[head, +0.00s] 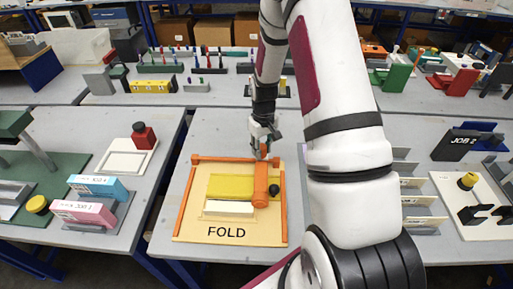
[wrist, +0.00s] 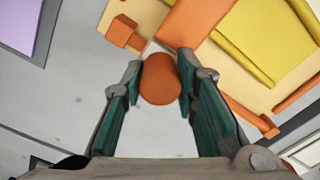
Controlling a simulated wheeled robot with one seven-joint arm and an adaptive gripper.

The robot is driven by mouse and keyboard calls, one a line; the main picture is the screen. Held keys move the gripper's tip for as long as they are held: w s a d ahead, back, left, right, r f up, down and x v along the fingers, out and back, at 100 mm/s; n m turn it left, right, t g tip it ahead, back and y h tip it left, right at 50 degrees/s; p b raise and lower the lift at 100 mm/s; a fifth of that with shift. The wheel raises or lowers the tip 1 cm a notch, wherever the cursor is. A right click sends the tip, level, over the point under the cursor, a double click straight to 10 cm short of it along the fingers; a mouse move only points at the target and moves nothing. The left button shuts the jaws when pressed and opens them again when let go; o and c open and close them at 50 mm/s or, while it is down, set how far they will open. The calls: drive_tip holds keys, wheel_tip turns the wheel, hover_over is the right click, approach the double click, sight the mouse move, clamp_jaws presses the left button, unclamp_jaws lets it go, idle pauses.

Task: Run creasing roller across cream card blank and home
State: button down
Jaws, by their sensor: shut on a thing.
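The orange creasing roller (head: 261,188) lies across the right part of the cream board marked FOLD (head: 270,232), at the right end of the yellow plate (head: 230,187). The cream card blank (head: 228,208) lies flat along the front edge of that plate, left of the roller's near end. My gripper (head: 263,150) is at the far end of the roller. In the wrist view, my gripper's green-padded fingers are shut on a round orange knob (wrist: 161,80), the roller's handle. The yellow plate also shows there (wrist: 245,45). The roller's underside is hidden.
Orange rails (head: 181,200) edge the board. A small black knob (head: 274,190) is at the roller's right. A left table holds pink (head: 82,212) and blue (head: 98,187) boxes. My arm hides the space right of the board. Bare tabletop surrounds the board's left side.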

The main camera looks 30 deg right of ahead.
drive_tip(key=shift+s+d, duration=0.15)
drive_tip(key=shift+d, duration=0.15)
drive_tip(key=c, duration=1.2)
unclamp_jaws()
drive_tip(key=shift+c, duration=0.2)
drive_tip(key=shift+r, duration=0.25)
wheel_tip(320, 180, up, 12)
drive_tip(key=shift+f, duration=0.2)
